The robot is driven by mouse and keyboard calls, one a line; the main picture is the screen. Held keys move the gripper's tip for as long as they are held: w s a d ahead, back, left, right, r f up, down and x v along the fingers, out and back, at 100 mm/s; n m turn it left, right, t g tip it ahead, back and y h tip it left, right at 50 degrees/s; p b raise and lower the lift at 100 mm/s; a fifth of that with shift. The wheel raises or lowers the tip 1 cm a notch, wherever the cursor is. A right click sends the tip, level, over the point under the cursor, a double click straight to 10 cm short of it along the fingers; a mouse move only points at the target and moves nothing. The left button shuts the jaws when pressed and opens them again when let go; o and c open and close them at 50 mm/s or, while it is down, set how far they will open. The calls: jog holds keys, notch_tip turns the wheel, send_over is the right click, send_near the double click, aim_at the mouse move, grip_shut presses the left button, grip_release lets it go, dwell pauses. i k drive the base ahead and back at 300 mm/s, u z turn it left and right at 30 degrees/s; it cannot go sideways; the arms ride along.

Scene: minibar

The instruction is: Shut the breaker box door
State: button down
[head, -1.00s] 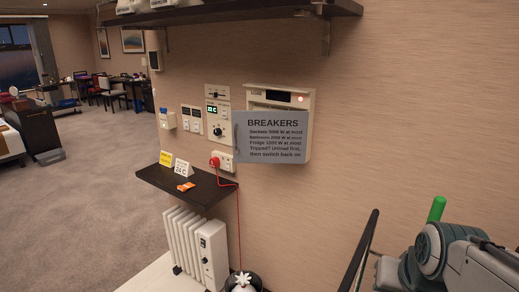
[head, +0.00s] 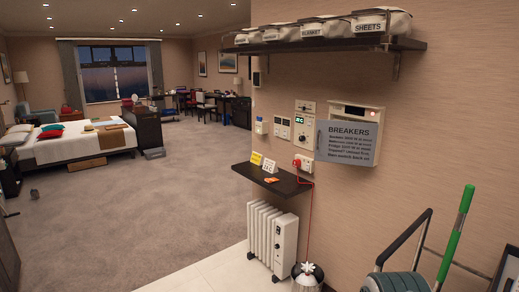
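The breaker box (head: 375,111) is a cream box on the wall at right of centre, with a dark strip and a small red light along its top. Its grey door (head: 347,143), lettered BREAKERS, stands ajar, out from the box. The door covers much of the box's lower part, and its left edge reaches past the box. A small handle (head: 319,137) shows at the door's left edge. The switches behind the door are hidden. My gripper is not in view.
A dark shelf (head: 272,181) with small cards juts out below the box. A white radiator (head: 272,236) stands under it. A black-handled frame (head: 402,242) and a green pole (head: 457,230) stand at lower right. An upper shelf (head: 335,45) holds bins. Carpet at left is open.

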aim_at(345, 142)
jog(key=u, duration=0.3)
jog(key=k, duration=0.5)
jog(key=u, duration=0.75)
jog(key=i, duration=1.4)
jog(key=z, duration=0.45)
jog(key=i, duration=1.2)
jog(key=z, duration=1.55)
jog(key=i, duration=0.65)
jog(key=z, duration=0.65)
